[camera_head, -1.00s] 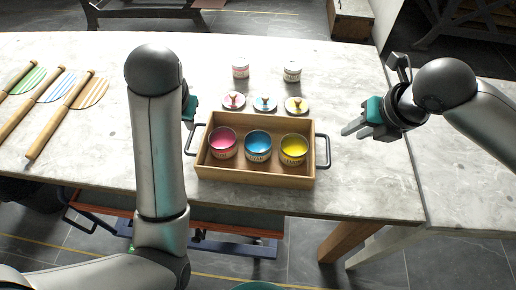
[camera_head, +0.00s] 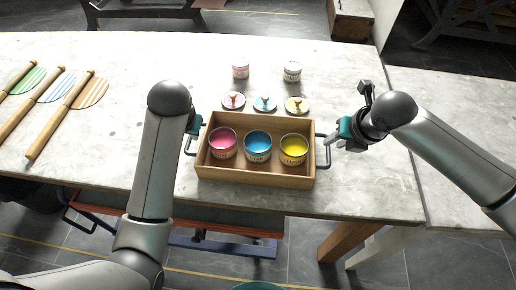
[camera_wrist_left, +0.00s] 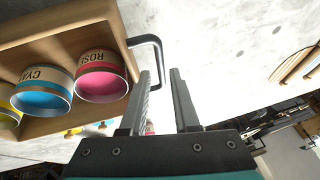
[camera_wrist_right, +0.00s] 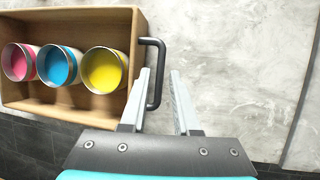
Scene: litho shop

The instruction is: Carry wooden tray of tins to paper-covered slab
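The wooden tray (camera_head: 255,176) sits on the pale stone-topped table with a pink tin (camera_head: 223,142), a blue tin (camera_head: 258,146) and a yellow tin (camera_head: 293,149) upright in it. It has a dark handle at each end. My left gripper (camera_wrist_left: 162,90) is open, with the left handle (camera_wrist_left: 158,55) between its fingers; the forearm partly hides it in the head view. My right gripper (camera_wrist_right: 157,95) is open, with the right handle (camera_wrist_right: 161,60) between its fingers. I cannot make out a paper-covered slab.
Striped fans with wooden rods (camera_head: 60,115) lie at the left. A second grey top (camera_head: 455,130) adjoins at the right. The stone top around the tray's right is clear.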

